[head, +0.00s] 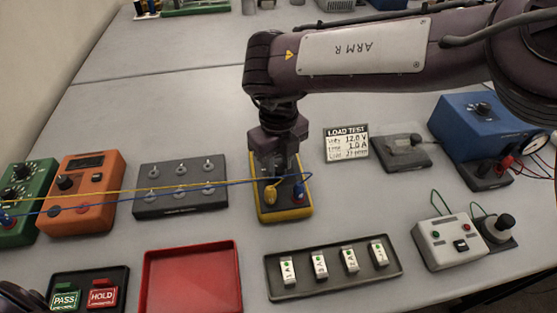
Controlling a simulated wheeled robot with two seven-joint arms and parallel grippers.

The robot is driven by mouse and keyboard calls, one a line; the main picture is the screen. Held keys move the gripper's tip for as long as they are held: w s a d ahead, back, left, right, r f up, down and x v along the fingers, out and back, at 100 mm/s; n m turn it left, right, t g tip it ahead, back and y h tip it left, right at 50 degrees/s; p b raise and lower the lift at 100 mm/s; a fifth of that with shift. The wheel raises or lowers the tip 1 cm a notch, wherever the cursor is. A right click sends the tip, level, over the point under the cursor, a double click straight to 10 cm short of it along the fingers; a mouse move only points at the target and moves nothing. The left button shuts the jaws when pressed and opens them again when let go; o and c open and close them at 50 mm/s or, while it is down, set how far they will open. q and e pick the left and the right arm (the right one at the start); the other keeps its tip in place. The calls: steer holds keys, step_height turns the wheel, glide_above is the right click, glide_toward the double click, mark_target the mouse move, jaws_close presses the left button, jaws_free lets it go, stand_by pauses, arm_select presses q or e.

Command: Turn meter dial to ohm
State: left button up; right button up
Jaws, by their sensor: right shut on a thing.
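The orange meter (86,190) stands at the left, with a dark display and a black dial (66,183) on its face. I cannot read the dial's setting. My right gripper is well to the right of the meter.
A yellow and a blue cable cross above the meter and a grey switch box (180,188). A green box (28,200) stands left of the meter. A red tray (193,281) and a dark tray of small labelled blocks (333,270) lie in front.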

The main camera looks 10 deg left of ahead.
steer(key=m, duration=0.3)
steer(key=shift+m, duration=0.3)
steer(key=m, duration=0.4)
steer(key=shift+m, duration=0.3)
steer(key=m, duration=0.3)
steer(key=shift+m, duration=0.3)
steer(key=shift+w+r+m+p, duration=0.1)
steer(key=shift+m+p, duration=0.3)
steer(key=shift+m, duration=1.5)
steer(key=o, duration=1)
steer(key=shift+c, duration=0.2)
